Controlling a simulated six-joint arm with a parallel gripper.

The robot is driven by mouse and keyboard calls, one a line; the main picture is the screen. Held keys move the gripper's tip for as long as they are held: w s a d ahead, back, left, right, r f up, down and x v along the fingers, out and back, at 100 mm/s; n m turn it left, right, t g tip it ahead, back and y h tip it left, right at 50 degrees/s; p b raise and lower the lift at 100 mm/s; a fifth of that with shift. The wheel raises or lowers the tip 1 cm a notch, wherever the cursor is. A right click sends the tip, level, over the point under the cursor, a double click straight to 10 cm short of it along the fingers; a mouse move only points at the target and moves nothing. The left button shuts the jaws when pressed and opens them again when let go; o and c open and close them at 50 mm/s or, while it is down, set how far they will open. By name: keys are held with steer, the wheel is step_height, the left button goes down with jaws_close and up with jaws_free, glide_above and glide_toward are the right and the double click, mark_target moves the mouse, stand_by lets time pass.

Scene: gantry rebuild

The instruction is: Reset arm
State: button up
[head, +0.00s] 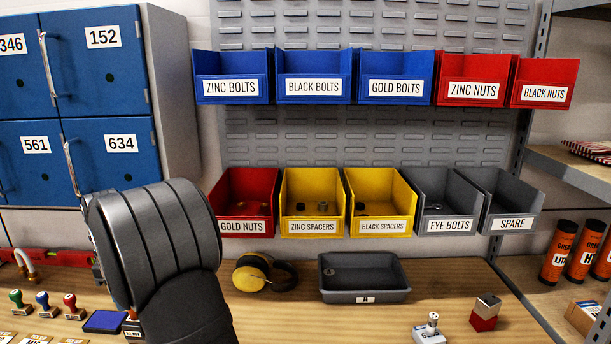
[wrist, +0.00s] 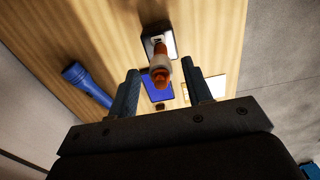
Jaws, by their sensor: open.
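My gripper (wrist: 160,68) is open in the wrist view, with its two dark fingers apart over a wooden bench (wrist: 100,35). In the head view my grey and black arm fills the lower left, and my gripper does not show there.
Green, blue and red stamps (head: 43,301) and a blue ink pad (head: 105,321) lie left of my arm. Blue lockers (head: 107,90) stand behind it. Yellow earmuffs (head: 252,273) and a grey tray (head: 363,290) are right. A blue torch-like object (wrist: 88,85) lies near my gripper.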

steer(key=w+d+r, duration=0.2)
steer(key=d+r, duration=0.5)
steer(key=d, duration=0.5)
steer(key=s+a+f+m, duration=0.1)
steer(key=s+a+f, duration=0.2)
steer(key=s+f, duration=0.45)
steer(key=s+a+f, duration=0.1)
steer(key=a+f, duration=0.1)
steer(key=a, duration=0.1)
steer(key=a+f, duration=0.2)
steer(key=a, duration=0.1)
steer(key=s+a+f, duration=0.1)
steer(key=a+f, duration=0.1)
steer(key=a, duration=0.2)
steer(key=shift+s, duration=0.35)
steer(key=f, duration=0.1)
steer(key=a+f, duration=0.1)
steer(key=f, duration=0.1)
steer(key=shift+s+f, duration=0.15)
steer(key=shift+s, duration=0.05)
steer(key=shift+f, duration=0.65)
